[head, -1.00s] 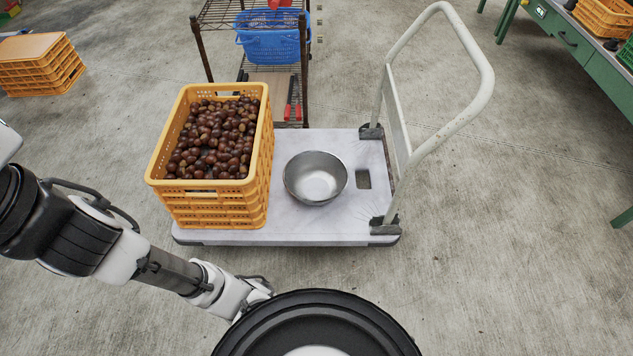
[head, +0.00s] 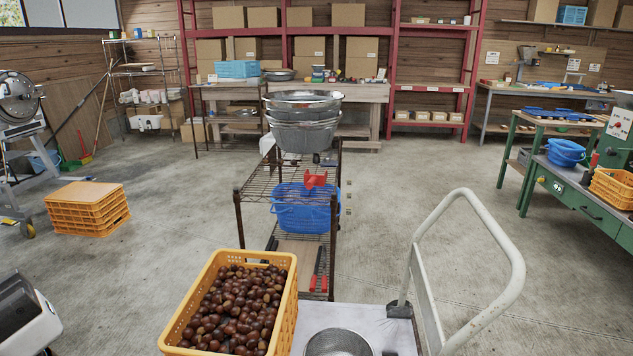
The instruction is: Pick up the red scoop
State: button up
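A red scoop-like object (head: 315,180), taken to be the red scoop, appears to rest on the top wire tier of a brown metal rack (head: 262,178) in the middle of the head view. It sits near the front right part of that tier, above a blue basket (head: 300,212). Its exact shape is small and hard to make out. My gripper is not in view now.
Steel bowls (head: 303,112) stand behind it on the rack. In front are a chestnut-filled yellow crate (head: 285,318) and a cart with a white handle (head: 512,262) bearing a metal bowl (head: 338,345). Stacked yellow crates (head: 88,210) stand left. Floor is open right of the rack.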

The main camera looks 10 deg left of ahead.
aim_at(310, 180)
jog(key=i+l+z, duration=0.15)
jog(key=l+z, duration=0.3)
jog(key=i+l+z, duration=0.2)
jog(key=z, duration=0.25)
jog(key=i+l+z, duration=0.15)
jog(key=z, duration=0.3)
jog(key=i+l+z, duration=0.2)
jog(key=z, duration=0.15)
jog(key=i+l+z, duration=0.1)
jog(key=i+z, duration=0.55)
jog(key=i+u, duration=0.35)
jog(key=i+l+u, duration=0.3)
jog(key=i, duration=0.25)
jog(key=i+j+u, duration=0.1)
jog(key=i+u, duration=1.25)
jog(key=i+l+u, duration=0.1)
jog(key=i+u, duration=0.25)
jog(key=i, duration=0.25)
jog(key=i+u, duration=0.45)
jog(key=i+l+u, duration=0.2)
jog(key=u, duration=0.3)
jog(key=i+l+u, duration=0.65)
jog(key=u, duration=0.3)
